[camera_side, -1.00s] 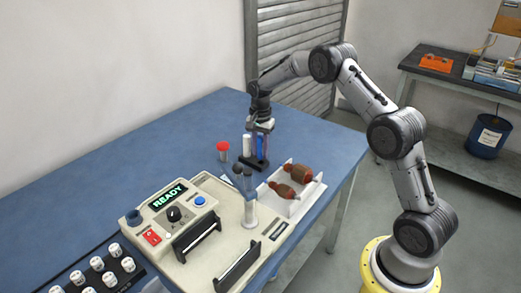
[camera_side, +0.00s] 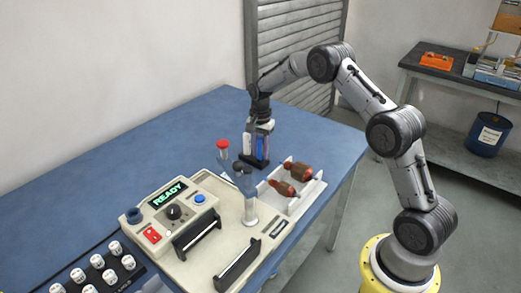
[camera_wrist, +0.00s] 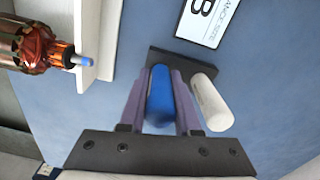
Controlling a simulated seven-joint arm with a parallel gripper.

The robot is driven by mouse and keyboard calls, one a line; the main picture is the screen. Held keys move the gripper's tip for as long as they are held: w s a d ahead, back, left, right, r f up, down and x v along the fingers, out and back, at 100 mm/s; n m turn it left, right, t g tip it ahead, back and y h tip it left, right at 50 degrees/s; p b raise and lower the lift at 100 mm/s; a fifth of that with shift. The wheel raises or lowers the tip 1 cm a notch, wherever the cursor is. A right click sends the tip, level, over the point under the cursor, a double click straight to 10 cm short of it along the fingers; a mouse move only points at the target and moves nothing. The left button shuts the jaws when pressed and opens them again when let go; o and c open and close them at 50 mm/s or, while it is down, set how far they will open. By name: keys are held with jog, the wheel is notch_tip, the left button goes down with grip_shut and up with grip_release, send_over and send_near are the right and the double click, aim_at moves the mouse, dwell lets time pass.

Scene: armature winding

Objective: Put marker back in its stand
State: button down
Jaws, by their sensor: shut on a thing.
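My gripper (camera_side: 258,140) is shut on the blue marker (camera_wrist: 160,95), which stands roughly upright between the two purple fingers. The blue marker also shows in the side view (camera_side: 262,150), directly over the dark marker stand (camera_side: 253,162). In the wrist view the marker's far end meets the stand (camera_wrist: 165,54); I cannot tell whether it is fully seated. A white marker (camera_wrist: 211,102) stands in the stand just right of my fingers in the wrist view, and at the left of my gripper in the side view (camera_side: 247,144).
A red-capped cylinder (camera_side: 223,148) stands left of the stand. Copper-brown armatures (camera_side: 298,172) lie in a white cradle (camera_side: 304,196) to the right. The beige winding machine (camera_side: 205,245) shows "READY" in front. Blue table (camera_side: 150,150) is clear behind the machine.

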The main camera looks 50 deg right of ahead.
jog(key=shift+f, duration=0.4)
dwell(0.3)
jog(key=c, duration=0.5)
grip_release()
jog(key=shift+c, duration=0.2)
jog(key=shift+r, duration=0.1)
notch_tip(320, 180, up, 14)
jog(key=shift+f, duration=0.15)
